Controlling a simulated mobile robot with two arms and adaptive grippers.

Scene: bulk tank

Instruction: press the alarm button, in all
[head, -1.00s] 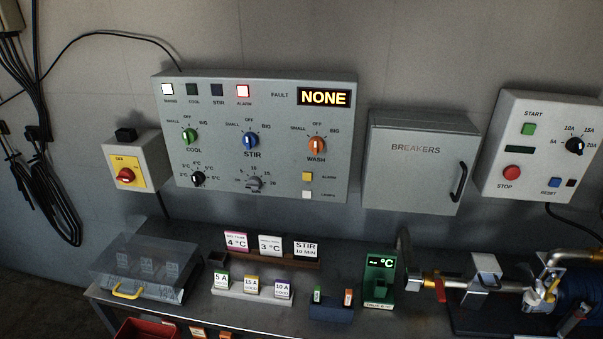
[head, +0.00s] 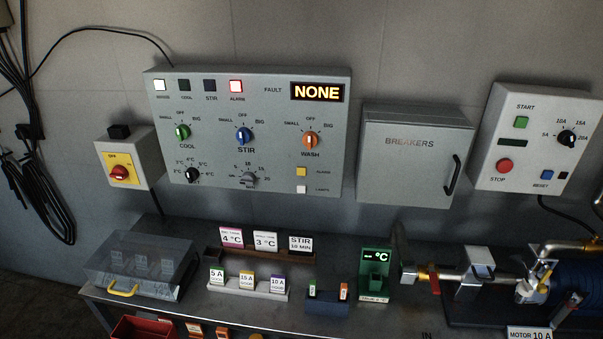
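The alarm button (head: 301,171) is a small yellow square at the lower right of the grey control panel (head: 215,160). It sits above a white lamps button (head: 301,189). The alarm lamp (head: 236,86) in the panel's top row glows red-white, and the mains lamp (head: 159,85) is lit white. The cool and stir lamps are dark. The fault display (head: 317,92) reads NONE in yellow. Neither of my grippers is in the head view.
A closed breakers box (head: 413,165) and a start/stop box (head: 533,140) hang to the right. A red-and-yellow switch box (head: 130,160) hangs left. Below, the bench holds a clear lidded case (head: 145,262), label cards, a green thermometer holder (head: 375,275) and piping. The air before the panel is clear.

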